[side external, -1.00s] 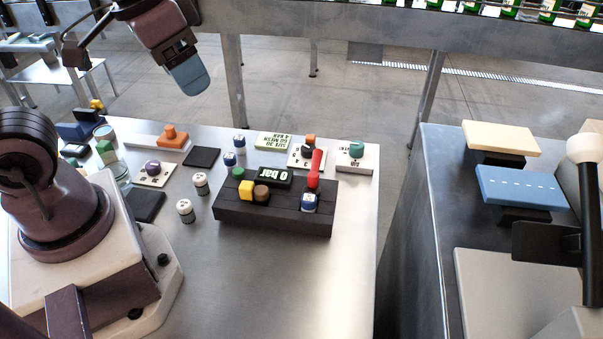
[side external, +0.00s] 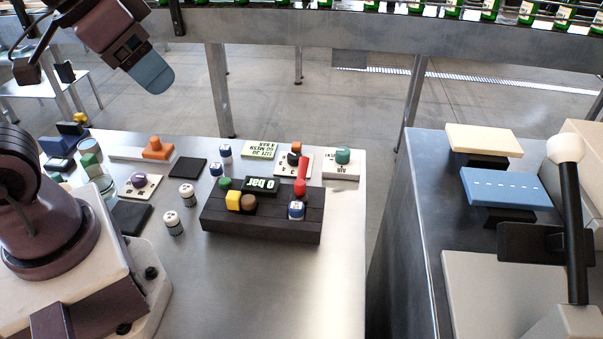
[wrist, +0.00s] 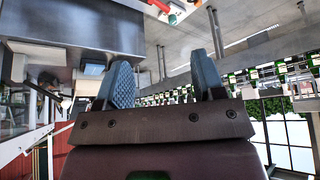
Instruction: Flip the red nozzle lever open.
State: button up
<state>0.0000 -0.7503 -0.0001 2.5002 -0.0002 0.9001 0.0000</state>
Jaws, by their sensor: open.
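The red nozzle lever (side external: 302,175) stands up from the right part of a black block (side external: 262,232) on the steel table in the side external view. My gripper (side external: 155,82) is at the upper left of that view, raised well above the table and far from the lever. In the wrist view my gripper (wrist: 163,85) shows two blue ribbed fingers spread apart with nothing between them. A small red piece (wrist: 176,18) shows at the top edge of the wrist view; I cannot tell whether it is the lever.
The table front is clear. A conveyor (side external: 350,40) with bottles runs behind.

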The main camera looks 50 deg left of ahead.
jog(key=shift+w+f, duration=0.1)
jog(key=shift+f, duration=0.2)
jog(key=c, duration=0.7)
jog(key=w+f+n+g, duration=0.1)
jog(key=f, duration=0.1)
jog(key=w+a+f+n+g, duration=0.1)
jog(key=w+f+g, duration=0.1)
jog(key=shift+w+f+h, duration=0.15)
jog(key=shift+w+h, duration=0.1)
jog(key=shift+h, duration=0.15)
grip_shut()
jog(key=w+a+f+n, duration=0.1)
jog(key=w+f+n, duration=0.2)
jog(key=n, duration=0.5)
jog(key=w+a+f+n+h, duration=0.1)
jog(key=w+f+n, duration=0.3)
jog(key=n, duration=0.5)
jog(key=w+a+f+n, duration=0.3)
jog(key=w+n, duration=0.3)
jog(key=n, duration=0.2)
jog(key=shift+a+f+n, duration=0.15)
jog(key=shift+f+n, duration=0.05)
jog(key=shift+n, duration=0.1)
